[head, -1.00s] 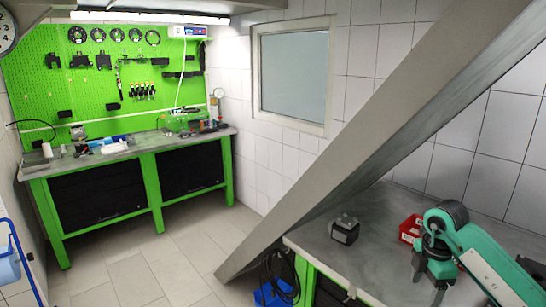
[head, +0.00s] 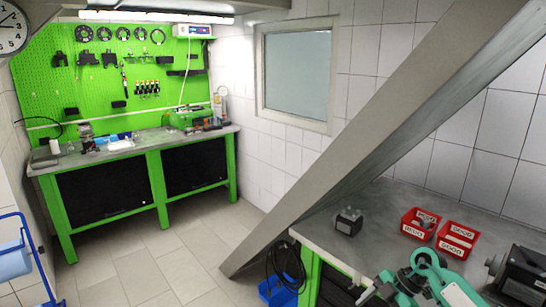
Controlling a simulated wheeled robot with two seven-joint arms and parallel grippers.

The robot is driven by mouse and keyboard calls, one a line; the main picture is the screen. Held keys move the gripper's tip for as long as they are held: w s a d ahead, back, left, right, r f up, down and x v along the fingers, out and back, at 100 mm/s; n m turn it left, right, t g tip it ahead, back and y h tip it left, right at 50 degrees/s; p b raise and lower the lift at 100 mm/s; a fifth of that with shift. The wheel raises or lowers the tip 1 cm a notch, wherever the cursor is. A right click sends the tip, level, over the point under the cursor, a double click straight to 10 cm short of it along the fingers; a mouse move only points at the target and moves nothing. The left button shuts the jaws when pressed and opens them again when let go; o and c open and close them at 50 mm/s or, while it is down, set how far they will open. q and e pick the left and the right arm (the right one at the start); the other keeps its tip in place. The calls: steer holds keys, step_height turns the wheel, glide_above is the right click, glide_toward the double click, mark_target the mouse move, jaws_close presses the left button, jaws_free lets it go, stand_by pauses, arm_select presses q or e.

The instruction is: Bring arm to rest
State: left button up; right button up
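Part of my teal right arm (head: 430,268) shows at the lower right in the head view, low over the grey workbench. My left arm and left gripper are out of view.
A grey workbench (head: 318,233) at the right bears a dark block-shaped device (head: 348,221), two red bins (head: 458,240) and a black machine (head: 522,272). A slanted grey beam (head: 330,190) crosses in front. A green-framed bench (head: 152,158) stands at the back. Open floor (head: 150,275) lies between.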

steer(key=w+a+f+m+t+y, duration=0.1)
steer(key=a+f+m+t+y, duration=0.25)
steer(key=f, duration=0.55)
steer(key=a+f+m+t+y, duration=0.25)
steer(key=f+t, duration=0.25)
steer(key=f, duration=0.3)
steer(key=s+d+f+m+t+h, duration=0.1)
steer(key=s+d+f+m+h, duration=0.15)
steer(key=f, duration=0.45)
steer(key=s+d+f+m+t+h, duration=0.2)
steer(key=s+f+m+h, duration=0.15)
steer(key=f, duration=0.45)
steer(key=s+d+f+m+t+h, duration=0.1)
steer(key=s+d+f+m+h, duration=0.2)
steer(key=f, duration=0.4)
steer(key=s+f+m+g+h, duration=0.1)
steer(key=s+f+g, duration=0.2)
steer(key=s+f, duration=0.4)
steer(key=s+f+m+g+h, duration=0.1)
steer(key=s+f+g, duration=0.3)
steer(key=s, duration=1.8)
steer(key=s+f+m+g+h, duration=0.2)
steer(key=s+f+g, duration=0.2)
steer(key=s+f, duration=0.6)
steer(key=s, duration=0.5)
steer(key=shift+s+a+h, duration=0.25)
steer(key=shift+a+h, duration=0.05)
steer(key=shift+a, duration=0.05)
